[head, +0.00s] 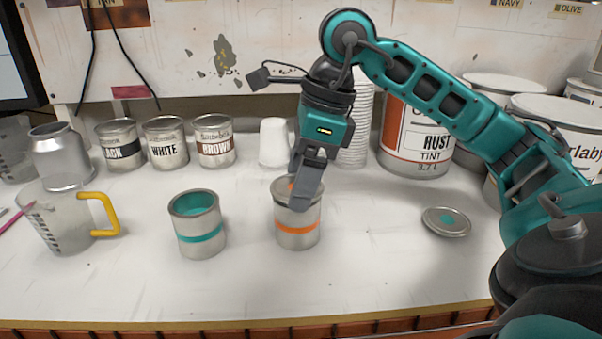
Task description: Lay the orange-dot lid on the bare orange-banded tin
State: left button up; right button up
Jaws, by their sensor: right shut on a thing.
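The orange-banded tin (297,232) stands upright near the middle of the worktop. My right gripper (301,198) reaches down over its top and is shut on the orange-dot lid (281,188). My left gripper is out of view.
An open teal-banded tin (200,232) stands to the left. A teal-dot lid (446,221) lies flat to the right. A measuring jug (62,220) stands far left. Labelled tins (166,143), a white cup stack (355,130) and a rust tint can (415,135) line the back.

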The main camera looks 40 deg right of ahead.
jog(key=o, duration=0.8)
jog(key=shift+c, duration=0.2)
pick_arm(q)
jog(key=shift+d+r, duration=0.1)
pick_arm(e)
jog(key=shift+o, duration=0.5)
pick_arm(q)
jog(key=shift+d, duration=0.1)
pick_arm(e)
jog(key=p+v, duration=0.2)
jog(key=v, duration=0.3)
jog(key=shift+r, duration=0.25)
pick_arm(q)
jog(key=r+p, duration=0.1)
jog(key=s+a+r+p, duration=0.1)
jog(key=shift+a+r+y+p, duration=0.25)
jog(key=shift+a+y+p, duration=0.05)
jog(key=shift+p, duration=0.1)
pick_arm(e)
jog(key=v, duration=0.7)
jog(key=shift+r, duration=0.15)
jog(key=shift+s, duration=0.1)
